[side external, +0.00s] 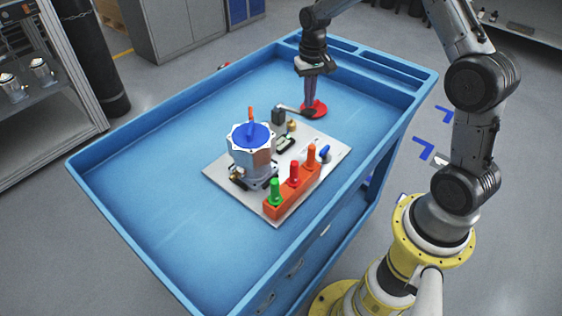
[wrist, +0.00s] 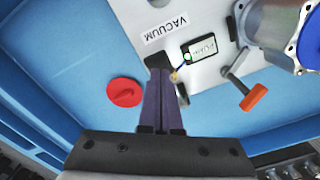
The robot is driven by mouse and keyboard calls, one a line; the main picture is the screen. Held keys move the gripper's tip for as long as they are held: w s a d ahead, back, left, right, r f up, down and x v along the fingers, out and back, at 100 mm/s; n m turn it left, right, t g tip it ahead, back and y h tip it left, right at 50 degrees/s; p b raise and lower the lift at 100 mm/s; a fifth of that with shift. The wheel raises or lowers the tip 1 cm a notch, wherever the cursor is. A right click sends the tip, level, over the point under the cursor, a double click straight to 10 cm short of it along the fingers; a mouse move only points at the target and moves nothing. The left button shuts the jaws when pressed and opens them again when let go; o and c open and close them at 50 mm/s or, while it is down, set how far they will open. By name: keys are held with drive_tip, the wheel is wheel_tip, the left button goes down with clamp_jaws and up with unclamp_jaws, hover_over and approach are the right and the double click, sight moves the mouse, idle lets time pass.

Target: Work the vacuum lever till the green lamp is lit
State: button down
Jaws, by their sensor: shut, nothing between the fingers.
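My gripper (side external: 315,107) points down at the plate's far edge, its fingers together; the wrist view shows the closed fingers (wrist: 160,74). The fingertips overlap a black block (wrist: 157,61) beside the VACUUM label (wrist: 167,27). In the side view a dark lever arm (side external: 291,109) runs from the black block (side external: 278,116) toward my fingers; I cannot tell whether they touch it. The fingers hide most of the lever in the wrist view. A small green spot (wrist: 187,57) shows by the PUMP panel (wrist: 204,51); I cannot tell whether it is a lit lamp.
A grey housing with a blue top (side external: 251,136) stands on the plate (side external: 222,172). An orange handle (wrist: 254,97) is beside it. Green, red and orange knobs stand on an orange block (side external: 291,193). A red disc (wrist: 124,92) lies on the blue tray (side external: 150,165), whose left is clear.

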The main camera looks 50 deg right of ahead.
drive_tip(key=shift+r, duration=2)
drive_tip(key=shift+w+a+r, duration=0.1)
drive_tip(key=shift+a+r, duration=0.15)
drive_tip(key=s+a+r+n+t, duration=0.1)
drive_tip(key=s+a+r+t, duration=0.1)
drive_tip(key=s+a+r, duration=0.45)
drive_tip(key=s+a+r+n+t, duration=0.2)
drive_tip(key=s+a+r, duration=0.1)
drive_tip(key=r, duration=0.7)
drive_tip(key=s+a+f+n, duration=0.1)
drive_tip(key=s+f, duration=0.1)
drive_tip(key=s, duration=0.6)
drive_tip(key=s+a+f+n+t, duration=0.1)
drive_tip(key=s+a+f+n, duration=0.1)
drive_tip(key=s, duration=0.7)
drive_tip(key=shift+a+f+t, duration=0.25)
drive_tip(key=shift+f+t, duration=0.05)
drive_tip(key=shift+f, duration=0.1)
